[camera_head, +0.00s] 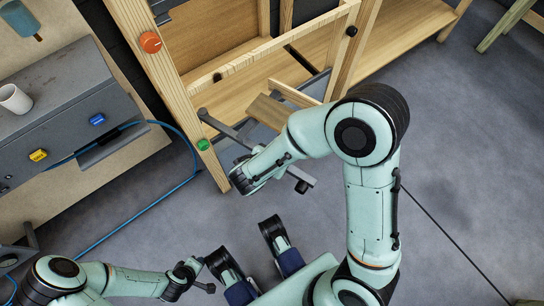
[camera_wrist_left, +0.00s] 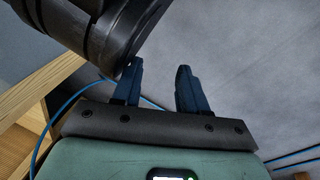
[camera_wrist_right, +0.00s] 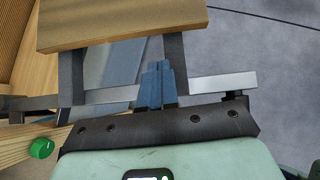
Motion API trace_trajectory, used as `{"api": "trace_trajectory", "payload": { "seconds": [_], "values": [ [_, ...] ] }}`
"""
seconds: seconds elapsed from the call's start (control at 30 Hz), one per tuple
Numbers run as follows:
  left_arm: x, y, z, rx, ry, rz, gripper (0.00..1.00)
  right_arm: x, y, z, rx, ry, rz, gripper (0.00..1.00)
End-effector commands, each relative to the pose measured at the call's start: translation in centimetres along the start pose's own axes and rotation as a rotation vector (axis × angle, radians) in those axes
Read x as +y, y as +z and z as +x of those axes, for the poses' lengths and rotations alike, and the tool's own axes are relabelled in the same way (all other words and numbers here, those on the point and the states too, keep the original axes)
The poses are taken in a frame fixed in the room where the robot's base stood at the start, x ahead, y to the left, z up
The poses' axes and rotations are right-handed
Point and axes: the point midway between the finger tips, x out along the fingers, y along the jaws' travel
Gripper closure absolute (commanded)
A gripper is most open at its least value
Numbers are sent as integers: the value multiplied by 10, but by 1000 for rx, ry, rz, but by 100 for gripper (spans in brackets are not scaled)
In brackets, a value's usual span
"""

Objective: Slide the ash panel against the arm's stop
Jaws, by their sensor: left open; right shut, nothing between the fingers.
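The ash panel (camera_head: 266,112) is a light wooden board on the grey metal arm (camera_head: 225,128) at the wooden frame. In the right wrist view the panel (camera_wrist_right: 120,22) fills the upper left, above grey metal bars (camera_wrist_right: 210,84). I cannot tell which bar is the stop. My right gripper (camera_wrist_right: 158,68) is shut and empty over the crossbar, its tips just short of the panel's near edge in the picture; contact cannot be told. The head view hides its fingers behind my wrist. My left gripper (camera_wrist_left: 159,72) is open and empty, away from the panel.
The frame carries a green button (camera_head: 203,145) and an orange-red knob (camera_head: 150,42). At left a grey box (camera_head: 60,95) holds a white cup (camera_head: 14,98). A blue hose (camera_head: 150,205) runs across the floor. The floor at right is largely clear.

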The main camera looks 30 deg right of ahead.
Motion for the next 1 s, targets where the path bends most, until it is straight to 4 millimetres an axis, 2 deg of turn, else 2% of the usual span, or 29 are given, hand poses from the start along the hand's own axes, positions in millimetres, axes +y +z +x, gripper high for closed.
{"api": "trace_trajectory", "payload": {
  "seconds": [0.1,0.23,0.73,1.0],
  "values": [
    [-4,6,4,-19,-7,-5,57,0,16,13,-2,-2,6,100],
    [-8,10,7,-32,-14,-8,57,0,24,22,-1,0,4,100],
    [-8,11,7,-36,-16,-10,57,0,32,28,-1,-1,3,100],
    [-3,5,2,-17,-6,-4,57,0,65,60,-2,-3,6,100]
  ]
}}
